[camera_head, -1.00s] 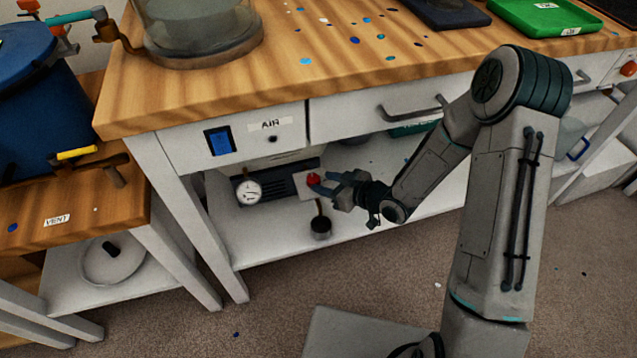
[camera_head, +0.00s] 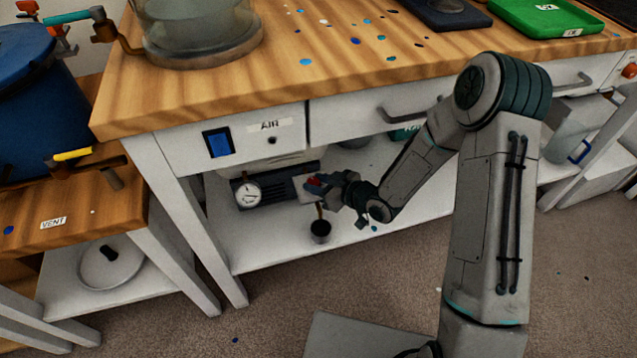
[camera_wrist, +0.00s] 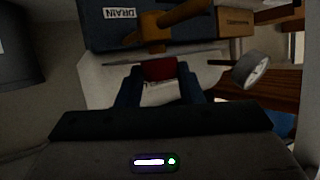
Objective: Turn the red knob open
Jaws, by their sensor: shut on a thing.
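The red knob (camera_wrist: 160,69) sits between the two fingers of my gripper (camera_wrist: 160,84) in the wrist view, with a finger against each side. In the head view my gripper (camera_head: 318,185) reaches under the bench top to the knob, which shows only as a small red patch (camera_head: 313,181) behind the fingers. The fingers are shut on the knob. The knob is on the front of the dark compressor unit (camera_head: 280,190), beside a round white gauge (camera_head: 248,194). The knob's exact turn angle is hard to tell.
The bench leg (camera_head: 200,230) stands to the left. In the wrist view a brass-coloured fitting (camera_wrist: 172,24) lies just beyond the knob.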

